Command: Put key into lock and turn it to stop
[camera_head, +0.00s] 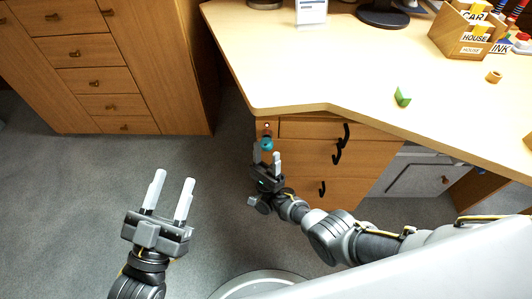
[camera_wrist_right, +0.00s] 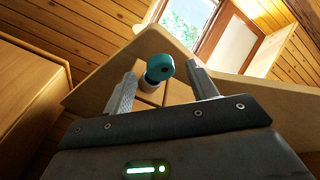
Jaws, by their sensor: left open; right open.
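The key's teal round head (camera_head: 266,144) shows at the left end of the desk's drawer front; in the right wrist view the teal head (camera_wrist_right: 160,67) has a grey metallic part beside it. My right gripper (camera_head: 266,154) is open in front of the drawer front, its fingers (camera_wrist_right: 162,76) on either side of the key with visible gaps. The lock is not clearly visible; a small red and white spot (camera_head: 267,129) shows just above the key. I cannot tell how deep the key sits. My left gripper (camera_head: 172,188) is open and empty over the floor.
The desk top (camera_head: 300,70) overhangs the drawers (camera_head: 310,155), which have black handles. A wooden cabinet (camera_head: 95,75) stands left. The floor between is clear.

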